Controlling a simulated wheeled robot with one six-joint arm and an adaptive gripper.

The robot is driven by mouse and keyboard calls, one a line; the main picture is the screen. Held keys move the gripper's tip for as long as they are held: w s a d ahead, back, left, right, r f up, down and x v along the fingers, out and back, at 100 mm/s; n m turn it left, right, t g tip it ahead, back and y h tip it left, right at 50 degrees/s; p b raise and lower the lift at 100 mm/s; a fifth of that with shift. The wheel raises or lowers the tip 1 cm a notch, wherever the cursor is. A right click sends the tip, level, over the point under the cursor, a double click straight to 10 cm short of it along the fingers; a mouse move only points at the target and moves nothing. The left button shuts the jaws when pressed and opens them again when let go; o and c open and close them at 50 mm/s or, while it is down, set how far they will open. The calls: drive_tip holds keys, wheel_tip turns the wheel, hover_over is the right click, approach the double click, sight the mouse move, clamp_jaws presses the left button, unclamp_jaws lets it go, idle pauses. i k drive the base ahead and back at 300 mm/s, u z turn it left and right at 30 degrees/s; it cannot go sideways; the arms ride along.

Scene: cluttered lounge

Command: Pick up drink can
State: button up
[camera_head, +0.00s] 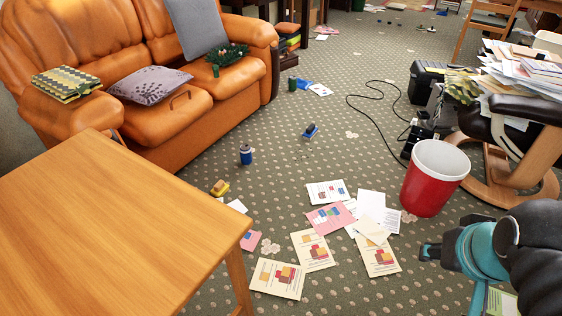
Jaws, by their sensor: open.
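A small dark blue can-like cylinder (245,155) stands upright on the patterned carpet in front of the orange sofa. A dark green can-like cylinder (292,84) stands farther back, beside the sofa's right end. I cannot tell from their labels which is the drink can. My black and teal arm shows at the lower right, well apart from both cylinders. I cannot make out any gripper fingers in this view.
A wooden table (110,220) fills the lower left. Papers (312,250) litter the carpet in front, near a red bin (434,180). A yellow object (219,188) and a small blue object (310,131) lie near the blue cylinder. A black cable (362,110) loops behind.

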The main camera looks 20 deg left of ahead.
sight(246, 159)
drive_tip(key=z, duration=0.25)
drive_tip(key=i, duration=1.85)
drive_tip(key=u, duration=1.6)
drive_tip(key=i, duration=0.95)
drive_tip(key=u, duration=1.15)
drive_tip(key=i, duration=0.6)
drive_tip(key=z, duration=0.05)
